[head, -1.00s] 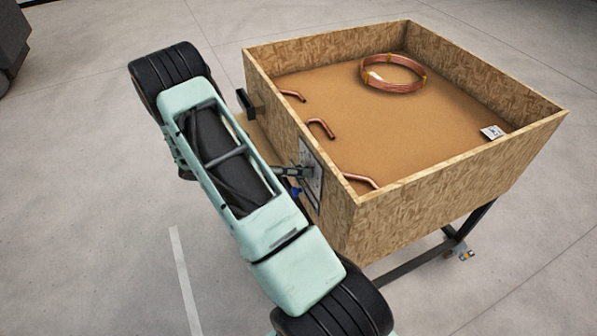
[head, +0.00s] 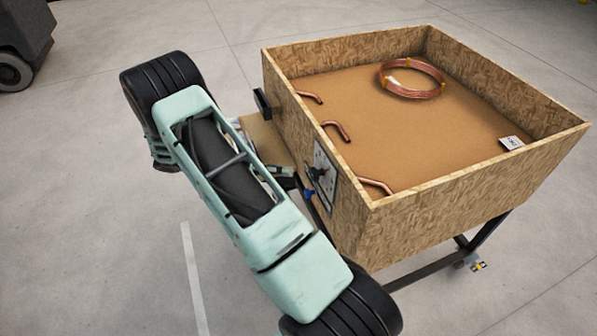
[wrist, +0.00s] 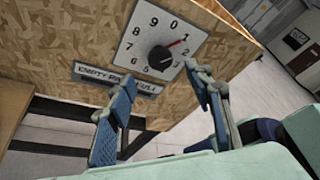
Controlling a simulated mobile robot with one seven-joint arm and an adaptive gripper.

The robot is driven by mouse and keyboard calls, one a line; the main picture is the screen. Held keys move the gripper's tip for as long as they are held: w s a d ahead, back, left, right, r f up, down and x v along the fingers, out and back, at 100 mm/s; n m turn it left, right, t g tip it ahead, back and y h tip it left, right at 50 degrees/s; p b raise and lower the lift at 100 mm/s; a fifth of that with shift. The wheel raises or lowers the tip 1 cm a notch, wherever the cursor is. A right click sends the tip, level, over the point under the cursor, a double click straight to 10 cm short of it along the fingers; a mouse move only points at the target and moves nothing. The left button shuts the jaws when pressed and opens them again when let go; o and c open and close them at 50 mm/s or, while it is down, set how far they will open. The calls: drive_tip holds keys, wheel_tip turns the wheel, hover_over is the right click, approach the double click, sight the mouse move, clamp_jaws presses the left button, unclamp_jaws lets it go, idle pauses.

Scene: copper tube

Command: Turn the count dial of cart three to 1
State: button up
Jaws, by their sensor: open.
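The count dial is a white plate (wrist: 143,38) with a ring of digits and a black knob (wrist: 159,58) on the wooden side of a cart. Its red pointer (wrist: 175,44) slants up and right, roughly at the 1. The plate also shows edge-on in the head view (head: 327,170). My gripper (wrist: 160,78) is open and empty, its two blue-padded fingers apart in front of the plate and a little below the knob. It appears clear of the knob. In the head view it is partly hidden by my arm. No cart number is readable.
A label reading EMPTY, PART, FULL (wrist: 115,81) sits below the dial, partly behind my left finger. A small blue piece (head: 309,194) is near the plate. The open cart box (head: 480,155) holds a copper coil (head: 411,79) and bent tubes (head: 337,131).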

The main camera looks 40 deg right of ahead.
drive_tip(key=v, duration=0.2)
drive_tip(key=shift+w+a+r, duration=0.1)
drive_tip(key=shift+w+a, duration=0.1)
drive_tip(key=shift+a, duration=0.1)
